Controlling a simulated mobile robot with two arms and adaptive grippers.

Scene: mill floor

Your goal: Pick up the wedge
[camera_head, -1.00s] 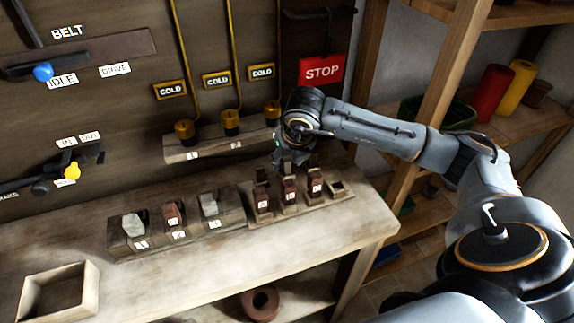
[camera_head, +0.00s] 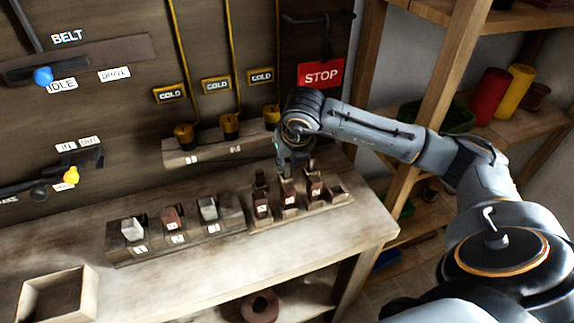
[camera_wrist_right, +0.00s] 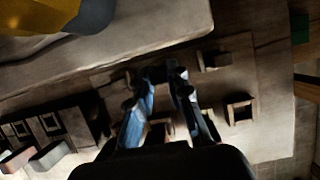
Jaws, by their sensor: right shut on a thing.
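A rack (camera_head: 325,204) at the right of the bench holds dark red-brown, wedge-like pieces with small white labels. My right gripper (camera_head: 293,166) reaches down from above to the back of the middle piece, the wedge (camera_head: 288,191), and is shut on it. The wedge still stands in its place in the rack. In the right wrist view my two fingers (camera_wrist_right: 158,88) reach over the rack; the part between them is dark and hard to make out. My left gripper is not in view.
A second rack (camera_head: 128,256) to the left holds grey and reddish pieces. An empty wooden tray (camera_head: 88,292) is at the front left. Behind, a ledge (camera_head: 190,155) carries brass-coloured weights near the wall. A shelf post (camera_head: 440,100) stands close to my right arm.

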